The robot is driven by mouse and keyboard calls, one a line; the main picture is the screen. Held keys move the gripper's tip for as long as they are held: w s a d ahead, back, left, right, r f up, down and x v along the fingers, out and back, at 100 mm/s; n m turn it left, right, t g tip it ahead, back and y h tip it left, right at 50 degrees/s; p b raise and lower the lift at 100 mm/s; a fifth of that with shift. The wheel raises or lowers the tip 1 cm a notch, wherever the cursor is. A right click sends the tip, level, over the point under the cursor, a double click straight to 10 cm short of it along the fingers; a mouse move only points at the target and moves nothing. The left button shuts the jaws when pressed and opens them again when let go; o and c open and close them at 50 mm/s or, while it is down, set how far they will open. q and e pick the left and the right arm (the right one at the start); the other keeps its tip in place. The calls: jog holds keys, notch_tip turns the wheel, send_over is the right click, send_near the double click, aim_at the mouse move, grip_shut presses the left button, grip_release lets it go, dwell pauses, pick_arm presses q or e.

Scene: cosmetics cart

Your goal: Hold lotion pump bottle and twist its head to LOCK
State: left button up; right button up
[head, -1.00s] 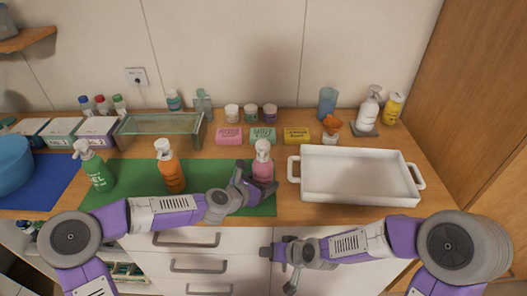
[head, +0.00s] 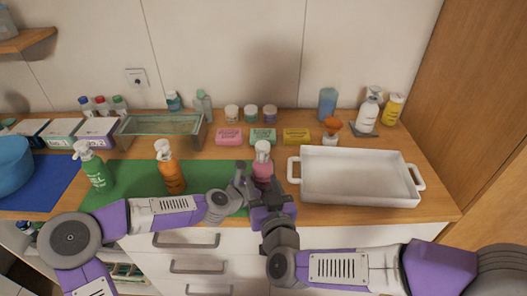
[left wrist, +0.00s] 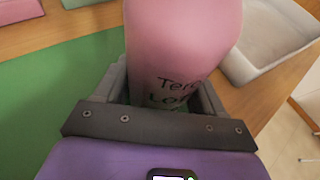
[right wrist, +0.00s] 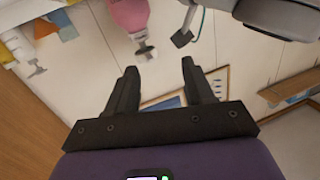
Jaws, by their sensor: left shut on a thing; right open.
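The pink lotion pump bottle (head: 262,171) with a white pump head (head: 262,149) stands at the right end of the green mat. My left gripper (head: 246,183) is shut on its body from the left; in the left wrist view the bottle (left wrist: 182,40) fills the space between the fingers, its label partly hidden. My right gripper (head: 270,196) is open and empty, just in front of the bottle at the counter's front edge. In the right wrist view the bottle (right wrist: 130,14) and pump head (right wrist: 146,50) appear upside down, beyond the open fingers (right wrist: 160,75).
An orange pump bottle (head: 169,172) and a green one (head: 95,172) stand on the green mat (head: 130,190) to the left. A white tray (head: 355,180) is close on the right. Soap boxes (head: 263,136) and jars line the back.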

aim_at(263, 152)
jog(key=w, duration=0.3)
jog(key=w+h, duration=0.1)
jog(key=w, duration=0.3)
jog(key=w+t+h, duration=0.1)
jog(key=w, duration=0.3)
jog(key=shift+w+d+r, duration=0.1)
jog(key=shift+w+r, duration=0.1)
jog(key=shift+r, duration=0.15)
jog(key=c, duration=0.8)
